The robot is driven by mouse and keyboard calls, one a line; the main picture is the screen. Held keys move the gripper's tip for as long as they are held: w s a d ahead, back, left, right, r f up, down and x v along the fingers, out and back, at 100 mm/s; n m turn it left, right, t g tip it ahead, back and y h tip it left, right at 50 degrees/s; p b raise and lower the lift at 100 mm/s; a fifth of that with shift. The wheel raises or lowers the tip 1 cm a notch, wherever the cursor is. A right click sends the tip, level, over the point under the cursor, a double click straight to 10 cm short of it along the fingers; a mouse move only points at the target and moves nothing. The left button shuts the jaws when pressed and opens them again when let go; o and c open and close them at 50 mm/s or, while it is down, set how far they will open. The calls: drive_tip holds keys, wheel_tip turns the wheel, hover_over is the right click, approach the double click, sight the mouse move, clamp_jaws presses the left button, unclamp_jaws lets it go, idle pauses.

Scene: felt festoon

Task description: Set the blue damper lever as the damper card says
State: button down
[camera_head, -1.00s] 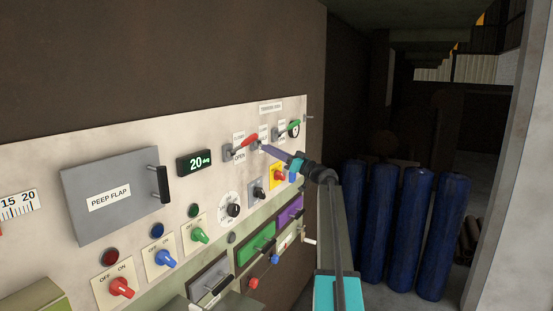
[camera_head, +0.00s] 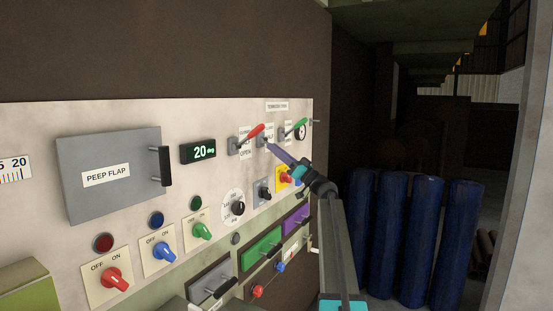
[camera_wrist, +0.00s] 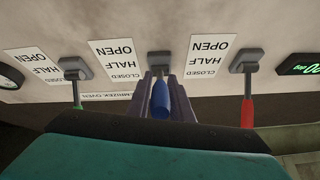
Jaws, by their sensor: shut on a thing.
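The blue damper lever (camera_wrist: 161,102) is the middle of three levers in the wrist view, and its blue grip sits between my fingers. My gripper (camera_wrist: 160,92) is shut on it. In the head view my gripper (camera_head: 270,147) reaches the panel between the red and green levers and largely hides the blue one. The blue lever's label (camera_wrist: 113,54) reads OPEN, HALF, CLOSED. The lever looks foreshortened, so its exact setting is hard to tell. I cannot make out a damper card in either view.
A red lever (camera_head: 255,132) and a green lever (camera_head: 297,125) flank my gripper closely. The panel also has a 20 deg display (camera_head: 198,151), a peep flap (camera_head: 135,185), knobs and drawers. Blue cylinders (camera_head: 412,240) stand at right.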

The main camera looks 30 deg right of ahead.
drive_tip(key=shift+w+r+t+b, duration=0.15)
drive_tip(key=shift+t+b, duration=0.15)
drive_tip(key=shift+b, duration=0.65)
drive_tip(key=c, duration=1.6)
unclamp_jaws()
drive_tip(key=shift+f, duration=0.2)
drive_tip(key=shift+v, duration=0.8)
drive_tip(key=b+v, duration=0.1)
drive_tip(key=v, duration=1.1)
drive_tip(key=shift+f, duration=0.15)
